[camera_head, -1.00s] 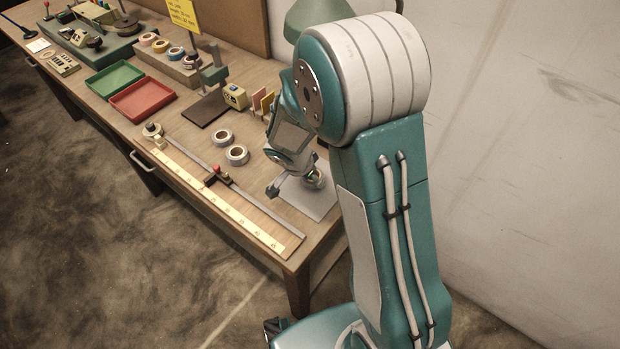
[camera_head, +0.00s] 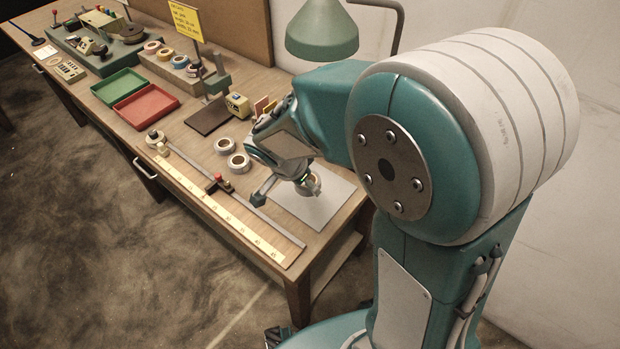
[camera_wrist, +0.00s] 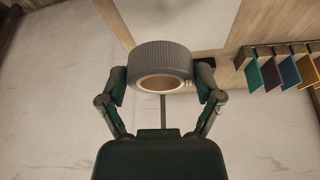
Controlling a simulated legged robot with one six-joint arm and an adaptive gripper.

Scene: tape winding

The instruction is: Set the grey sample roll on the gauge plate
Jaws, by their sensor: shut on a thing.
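The grey sample roll (camera_wrist: 160,57) is between my gripper's two fingers in the wrist view, its hole facing the camera. My gripper (camera_wrist: 160,78) is shut on its outer sides. In the head view the gripper (camera_head: 309,182) and the roll (camera_head: 314,184) are over a pale grey sheet (camera_head: 335,206); whether the roll touches the sheet I cannot tell. A dark brown plate (camera_head: 207,117) with a grey-green post lies farther left on the bench; it may be the gauge plate. My forearm hides part of the bench behind the gripper.
A long ruler (camera_head: 205,200) with a red-topped slider runs along the front edge. Green (camera_head: 118,86) and red (camera_head: 146,105) trays, a yellow block (camera_head: 238,104) and a green lamp (camera_head: 322,30) are farther back.

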